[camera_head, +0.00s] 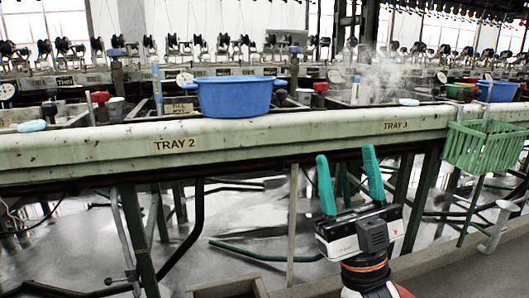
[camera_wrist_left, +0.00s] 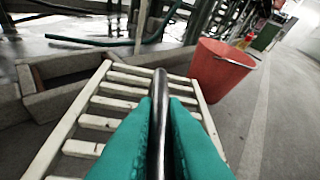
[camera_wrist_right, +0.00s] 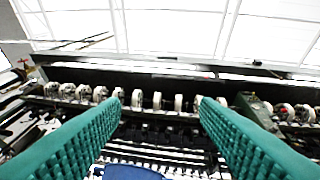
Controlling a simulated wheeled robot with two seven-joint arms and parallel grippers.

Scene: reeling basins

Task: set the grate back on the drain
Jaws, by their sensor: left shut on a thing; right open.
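The grate (camera_wrist_left: 96,104) is a pale slatted panel in the left wrist view, with a dark, shiny curved handle (camera_wrist_left: 159,82). My left gripper (camera_wrist_left: 160,100) is shut on this handle; it is not in the head view. I cannot tell how high the grate is above the floor. The drain (camera_wrist_left: 58,100) is a grey kerbed opening left of the grate, partly hidden behind it. Its kerb also shows at the bottom of the head view (camera_head: 258,288). My right gripper (camera_head: 346,153) is open and empty in front of the bench, fingers pointing up.
A red bucket (camera_wrist_left: 221,68) stands on the floor right of the grate. The long bench (camera_head: 280,128) crosses the head view, with a blue basin (camera_head: 235,98) on it and a green basket (camera_head: 484,147) at its right. A green hose (camera_head: 265,253) lies below.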

